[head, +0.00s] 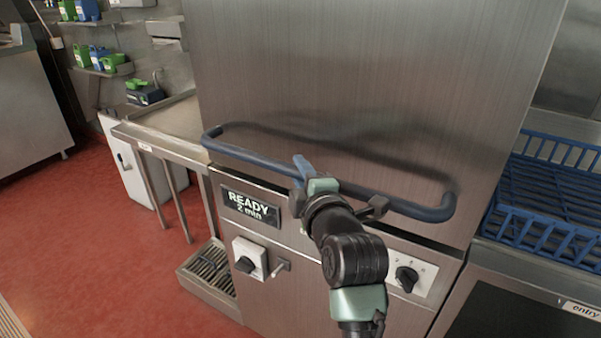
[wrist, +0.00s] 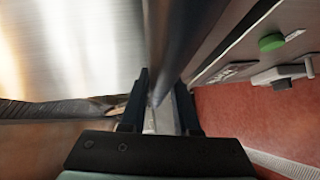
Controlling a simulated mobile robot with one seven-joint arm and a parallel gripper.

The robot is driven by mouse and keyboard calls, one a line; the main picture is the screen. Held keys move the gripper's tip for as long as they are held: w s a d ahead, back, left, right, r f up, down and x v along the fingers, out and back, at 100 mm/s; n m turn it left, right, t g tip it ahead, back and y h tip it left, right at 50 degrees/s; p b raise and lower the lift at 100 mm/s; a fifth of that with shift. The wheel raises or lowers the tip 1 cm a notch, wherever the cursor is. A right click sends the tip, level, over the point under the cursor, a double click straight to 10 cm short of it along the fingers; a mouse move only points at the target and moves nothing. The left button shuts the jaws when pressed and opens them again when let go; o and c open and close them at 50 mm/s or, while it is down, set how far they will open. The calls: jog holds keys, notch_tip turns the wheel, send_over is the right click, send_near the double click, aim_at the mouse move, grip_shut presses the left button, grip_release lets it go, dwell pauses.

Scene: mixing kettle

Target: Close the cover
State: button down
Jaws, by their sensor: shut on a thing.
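The cover (head: 350,90) is a large brushed steel hood standing upright on the machine in the head view, its lower edge close to the front panel. A long blue bar handle (head: 250,157) runs across the front of the cover near that edge. My gripper (head: 338,188) is at the middle of the bar, shut on it. In the wrist view the bar (wrist: 178,45) passes between the two dark fingers (wrist: 160,108). The exact contact of the fingertips is hidden in the head view by the gripper itself.
Below the handle are a READY display (head: 250,207), a left knob (head: 248,262) and a right knob (head: 406,278). A blue rack (head: 548,205) stands at the right. A steel side table (head: 165,140) stands at the left. Red floor (head: 90,240) lies open at the left.

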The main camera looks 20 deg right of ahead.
jog(key=c, duration=0.7)
grip_release()
jog(key=shift+f, duration=0.35)
jog(key=shift+o, duration=0.2)
jog(key=shift+s+r, duration=0.1)
jog(key=s+a+r, duration=0.1)
jog(key=s, duration=1.1)
jog(key=shift+s+a+r, duration=0.25)
jog(key=shift+s+r, duration=0.05)
